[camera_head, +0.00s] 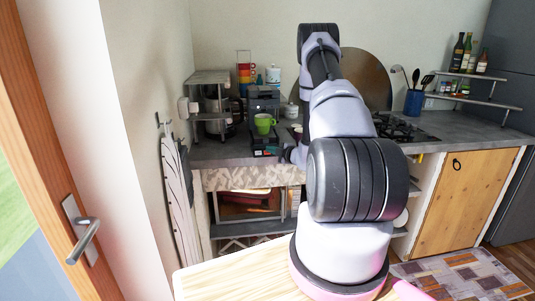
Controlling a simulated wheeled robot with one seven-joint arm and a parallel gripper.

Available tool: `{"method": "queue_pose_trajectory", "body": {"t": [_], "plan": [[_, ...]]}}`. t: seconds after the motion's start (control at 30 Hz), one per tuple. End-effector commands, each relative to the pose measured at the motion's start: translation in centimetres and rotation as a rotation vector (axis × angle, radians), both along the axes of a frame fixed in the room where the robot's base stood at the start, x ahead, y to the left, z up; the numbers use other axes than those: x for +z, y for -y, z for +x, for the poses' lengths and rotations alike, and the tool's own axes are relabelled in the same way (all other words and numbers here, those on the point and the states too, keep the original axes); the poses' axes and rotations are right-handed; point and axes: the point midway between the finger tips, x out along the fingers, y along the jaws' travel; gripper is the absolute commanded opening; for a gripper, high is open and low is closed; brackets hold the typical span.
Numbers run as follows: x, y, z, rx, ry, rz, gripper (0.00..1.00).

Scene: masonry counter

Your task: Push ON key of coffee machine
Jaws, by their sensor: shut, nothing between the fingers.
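The coffee machine (263,98) is a dark, boxy appliance on the counter, left of my arm. A green mug (264,121) stands at its front, under the upper part. The ON key is too small to make out. My arm rises in the middle of the view and bends down behind itself. Its pale wrist shows at the counter's front edge. My gripper (264,146) seems to be the dark shape with red bits just below the mug, in front of the machine. It is shut and holds nothing. Whether it touches the machine or the mug cannot be told.
A gas hob (397,128) and blue utensil pot (414,103) are to the right. My arm hides the counter's middle.

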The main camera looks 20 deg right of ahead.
Motion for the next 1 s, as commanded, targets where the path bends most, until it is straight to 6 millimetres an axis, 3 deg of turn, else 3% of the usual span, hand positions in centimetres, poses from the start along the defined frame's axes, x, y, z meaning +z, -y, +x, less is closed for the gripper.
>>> {"method": "queue_pose_trajectory", "body": {"t": [0.63,1.0], "plan": [[4.2,-0.9,-3.3,0.0,0.0,-0.001,0.0],[4.6,-1.1,-3.7,0.0,0.0,0.0,0.0]]}}
